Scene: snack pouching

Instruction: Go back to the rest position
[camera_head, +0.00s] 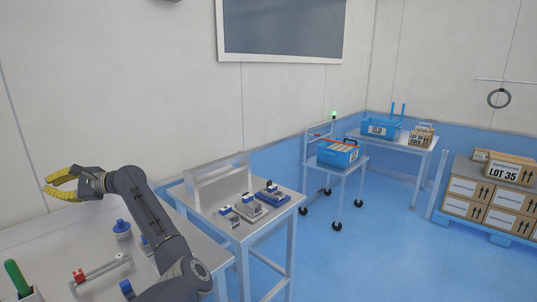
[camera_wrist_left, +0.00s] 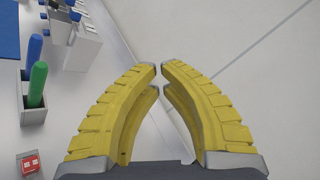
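My left gripper (camera_head: 46,186) reaches out at the far left of the head view, above the near table's far side and against the pale wall. Its two yellow, ribbed fingers curve toward each other. In the left wrist view the gripper (camera_wrist_left: 158,67) shows a narrow gap between its fingertips, with nothing held there. My dark left arm crosses the right part of the near table and hides some of it. My right gripper is not in view.
The near table (camera_head: 30,245) bears a green-handled item (camera_head: 17,278), a red-marked fixture (camera_head: 79,276) and a blue-topped item (camera_head: 122,229). A side table holds small blue-and-grey devices (camera_head: 250,207). Farther right stand blue crates (camera_head: 338,153) and stacked cartons (camera_head: 465,187). Blue floor lies open between.

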